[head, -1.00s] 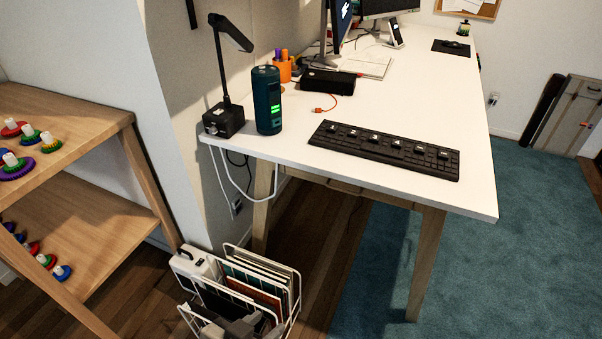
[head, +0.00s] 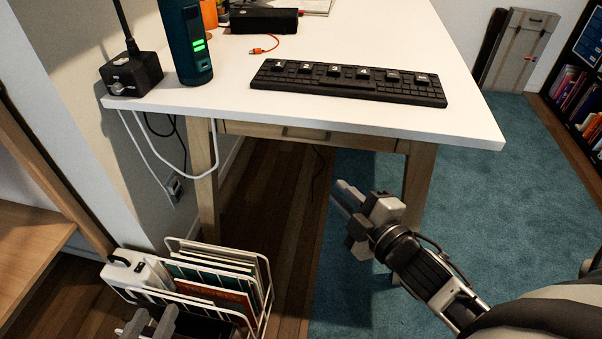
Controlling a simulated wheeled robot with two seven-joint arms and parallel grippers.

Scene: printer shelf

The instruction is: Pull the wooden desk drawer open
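The wooden drawer (head: 254,130) is shut, set under the front of the white desk (head: 240,107). Its handle (head: 305,133) is at the middle of its front. My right gripper (head: 341,194) is in front of and below the drawer, apart from it, pointing left toward the desk. Its two fingers look slightly apart, with nothing between them. My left gripper (head: 151,322) is at the bottom left, over the white wire rack, far from the drawer. Its fingers are apart and empty; its arm is out of frame.
The white wire rack (head: 268,293) with folders stands on the floor below the desk's left end. Desk legs (head: 418,185) flank the drawer. White cables hang at left.

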